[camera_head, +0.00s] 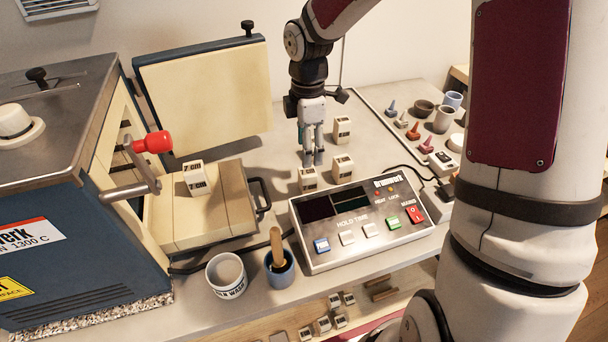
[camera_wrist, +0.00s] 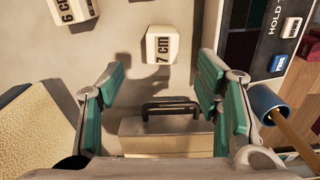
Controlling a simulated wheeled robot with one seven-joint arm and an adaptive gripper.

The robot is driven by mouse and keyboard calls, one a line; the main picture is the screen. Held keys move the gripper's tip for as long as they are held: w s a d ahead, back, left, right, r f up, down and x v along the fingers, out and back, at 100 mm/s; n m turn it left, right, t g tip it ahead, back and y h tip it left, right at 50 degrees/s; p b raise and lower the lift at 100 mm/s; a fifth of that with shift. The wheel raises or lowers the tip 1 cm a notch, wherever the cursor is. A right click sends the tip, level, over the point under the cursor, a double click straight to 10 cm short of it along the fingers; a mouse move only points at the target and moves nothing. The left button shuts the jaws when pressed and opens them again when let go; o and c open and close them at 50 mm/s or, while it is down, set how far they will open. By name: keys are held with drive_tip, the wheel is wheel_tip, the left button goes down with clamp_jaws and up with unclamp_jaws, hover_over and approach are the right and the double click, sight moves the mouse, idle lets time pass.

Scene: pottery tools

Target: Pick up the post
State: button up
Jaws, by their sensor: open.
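My gripper (camera_head: 313,161) points down over the table, open and empty. Several small cream posts with black height labels are in view. In the head view, one post (camera_head: 307,180) stands just in front of my fingertips, another (camera_head: 343,168) to their right, and a third (camera_head: 342,129) farther back. One more post, marked 7 cm (camera_head: 194,180), stands on the cream slab by the kiln. In the wrist view, a 7 cm post (camera_wrist: 162,46) lies ahead between my open green-padded fingers, not touched. A 6 cm post (camera_wrist: 70,8) is cut off at the top left.
The control box (camera_head: 360,220) stands close by, in front of the posts. The cream slab has a black handle (camera_head: 262,194). The kiln (camera_head: 70,190) fills the left. A white cup (camera_head: 226,276) and a blue cup (camera_head: 280,270) stand at the front edge.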

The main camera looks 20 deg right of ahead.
sight(307, 171)
wheel_tip(307, 171, down, 7)
drive_tip(key=shift+r, duration=0.2)
drive_tip(key=shift+s+f, duration=0.15)
drive_tip(key=shift+f, duration=2.55)
drive_tip(key=c, duration=1.4)
